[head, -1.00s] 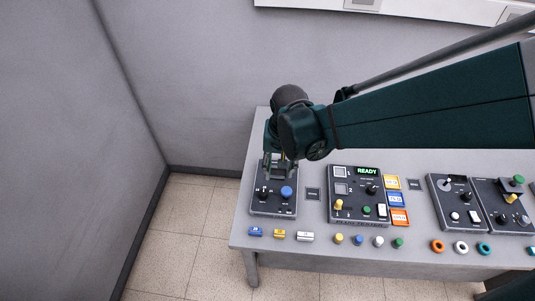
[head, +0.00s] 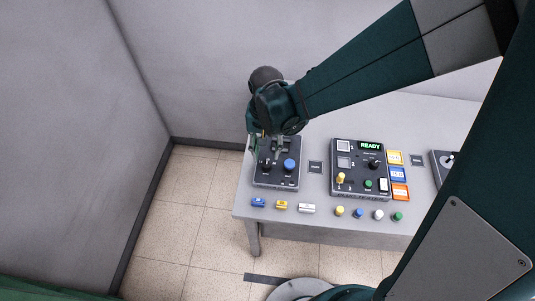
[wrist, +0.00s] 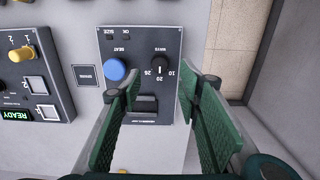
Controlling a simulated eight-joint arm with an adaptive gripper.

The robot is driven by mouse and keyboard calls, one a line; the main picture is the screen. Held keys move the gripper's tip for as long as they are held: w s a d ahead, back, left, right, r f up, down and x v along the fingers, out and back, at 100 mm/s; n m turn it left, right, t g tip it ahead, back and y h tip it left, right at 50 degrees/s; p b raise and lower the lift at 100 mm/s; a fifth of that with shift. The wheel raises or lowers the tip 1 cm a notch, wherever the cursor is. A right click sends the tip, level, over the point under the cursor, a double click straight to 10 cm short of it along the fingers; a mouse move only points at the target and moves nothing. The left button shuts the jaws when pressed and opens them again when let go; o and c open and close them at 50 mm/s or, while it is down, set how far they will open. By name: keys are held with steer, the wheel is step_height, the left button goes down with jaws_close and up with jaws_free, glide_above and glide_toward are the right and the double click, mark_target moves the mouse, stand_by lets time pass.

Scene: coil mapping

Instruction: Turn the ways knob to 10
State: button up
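The ways knob (wrist: 159,63) is a small black dial under the WAYS label on a dark panel (wrist: 140,42), with 10, 20 and 25 printed around it. I cannot clearly tell which number its pointer faces. A blue button (wrist: 114,69) sits beside it, to the left in the wrist view. In the head view the panel (head: 261,182) is at the table's left end, its upper part hidden by my gripper (head: 276,150). In the wrist view my gripper (wrist: 160,86) is open and empty, its green fingers apart. The knob shows between and just beyond the fingertips, apparently untouched.
A second panel (head: 355,188) with a green READY display stands to the right. Small coloured pieces, such as a white block (head: 307,208), lie along the table's front edge. Grey walls stand close to the left and behind the table (head: 320,222).

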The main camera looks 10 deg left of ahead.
mark_target(267, 165)
steer(key=shift+f, duration=0.2)
steer(key=shift+f+b, duration=0.5)
steer(key=shift+f, duration=3.2)
steer(key=shift+c, duration=0.3)
steer(key=c, duration=0.8)
